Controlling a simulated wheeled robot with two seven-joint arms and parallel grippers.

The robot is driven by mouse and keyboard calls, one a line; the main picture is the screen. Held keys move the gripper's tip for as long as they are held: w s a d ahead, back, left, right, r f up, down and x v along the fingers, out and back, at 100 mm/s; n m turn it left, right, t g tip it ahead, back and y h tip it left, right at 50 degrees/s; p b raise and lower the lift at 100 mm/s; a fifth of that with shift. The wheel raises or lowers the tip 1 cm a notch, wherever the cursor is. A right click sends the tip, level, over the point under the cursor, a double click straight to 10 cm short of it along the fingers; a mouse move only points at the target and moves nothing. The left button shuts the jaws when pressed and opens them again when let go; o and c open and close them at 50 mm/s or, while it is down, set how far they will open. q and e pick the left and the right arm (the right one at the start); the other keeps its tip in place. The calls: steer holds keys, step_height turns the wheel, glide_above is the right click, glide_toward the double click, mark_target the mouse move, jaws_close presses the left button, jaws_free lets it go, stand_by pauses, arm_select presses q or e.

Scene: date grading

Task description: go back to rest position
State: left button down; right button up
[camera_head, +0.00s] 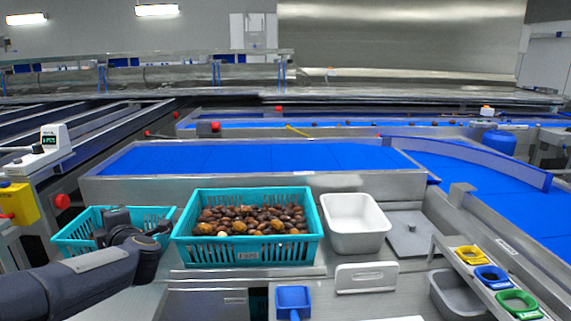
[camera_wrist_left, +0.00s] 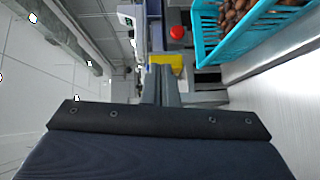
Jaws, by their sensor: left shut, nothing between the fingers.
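My left arm comes in from the lower left in the head view, and its dark wrist end and gripper (camera_head: 113,222) are over the left turquoise basket (camera_head: 72,240), hiding part of it. In the left wrist view the two grey fingers (camera_wrist_left: 161,85) are together with nothing between them. A larger turquoise basket (camera_head: 247,254) full of brown dates (camera_head: 250,219) stands just right of the gripper. It also shows at the upper right of the left wrist view (camera_wrist_left: 207,40). My right gripper is in neither view.
A white bin (camera_head: 357,243) and a blue scoop (camera_head: 293,299) are on the steel bench. Yellow, blue and green rings (camera_head: 517,303) sit on a rack at right. A yellow box (camera_head: 19,204) and a display unit (camera_head: 52,139) stand at left. Blue conveyors (camera_head: 250,157) run behind.

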arm_select(q)
steer(key=s+d+m+t+h, duration=0.3)
steer(key=s+d+m+h, duration=0.7)
steer(key=d+m+h, duration=0.45)
steer(key=s+d+f+m+g+h, duration=0.1)
steer(key=s+d+f+m+g, duration=0.3)
steer(key=s, duration=0.4)
steer(key=s+d+f+m+g+h, duration=0.1)
steer(key=s+d+f+m, duration=0.15)
steer(key=s+f, duration=0.4)
steer(key=s+d+f+m+g+h, duration=0.1)
steer(key=s+d+f+m+g, duration=0.2)
steer(key=s, duration=0.5)
step_height(320, 180, up, 13)
steer(key=m+p, duration=0.1)
steer(key=p, duration=1.3)
steer(key=shift+s+a+g+y, duration=0.3)
steer(key=shift+a+y, duration=0.05)
steer(key=shift+a, duration=0.05)
